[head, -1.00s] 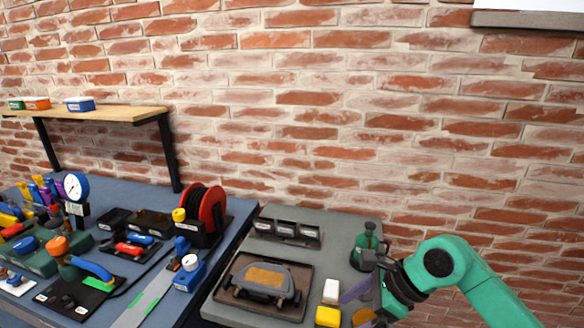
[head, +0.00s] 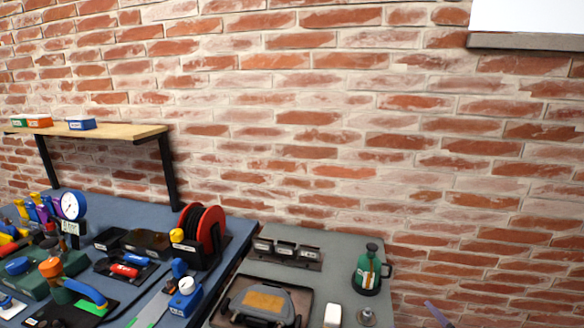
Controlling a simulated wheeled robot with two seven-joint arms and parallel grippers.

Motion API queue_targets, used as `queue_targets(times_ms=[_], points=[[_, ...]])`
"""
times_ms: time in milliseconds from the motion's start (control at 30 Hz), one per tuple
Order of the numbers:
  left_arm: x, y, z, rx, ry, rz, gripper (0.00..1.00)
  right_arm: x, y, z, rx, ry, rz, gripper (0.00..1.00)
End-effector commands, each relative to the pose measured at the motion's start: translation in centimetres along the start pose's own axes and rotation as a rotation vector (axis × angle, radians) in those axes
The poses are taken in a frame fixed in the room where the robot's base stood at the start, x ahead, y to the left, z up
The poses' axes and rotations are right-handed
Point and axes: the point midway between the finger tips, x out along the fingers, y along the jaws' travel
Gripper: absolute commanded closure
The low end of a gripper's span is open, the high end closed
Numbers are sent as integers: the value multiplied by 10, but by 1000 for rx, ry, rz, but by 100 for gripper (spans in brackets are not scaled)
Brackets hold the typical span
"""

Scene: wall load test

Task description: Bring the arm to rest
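My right arm has left the picture except for a thin purple piece (head: 437,314) at the bottom edge, right of the grey table. It looks like part of my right gripper, cut off by the frame. Whether that gripper is open or shut, or holds anything, does not show. My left arm and gripper are not in view.
The grey table (head: 345,260) bears a green bottle-like tool (head: 368,270), a dark-framed case (head: 262,304), a dark rack (head: 287,252), a white block (head: 332,316) and a metal knob (head: 367,316). The blue bench (head: 130,212) at left is crowded, with a red reel (head: 208,236).

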Motion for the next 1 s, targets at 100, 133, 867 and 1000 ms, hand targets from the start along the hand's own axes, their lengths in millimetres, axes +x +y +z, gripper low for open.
queue_targets(times_ms=[100,133,867,1000], points=[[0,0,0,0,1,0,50,-14,-40,59,159,-229,-149,0],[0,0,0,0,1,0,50,-20,-50,70,193,-281,-184,0],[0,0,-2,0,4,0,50,-17,-248,284,379,-787,-509,0],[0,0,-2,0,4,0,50,-22,-301,366,361,-831,-527,0]])
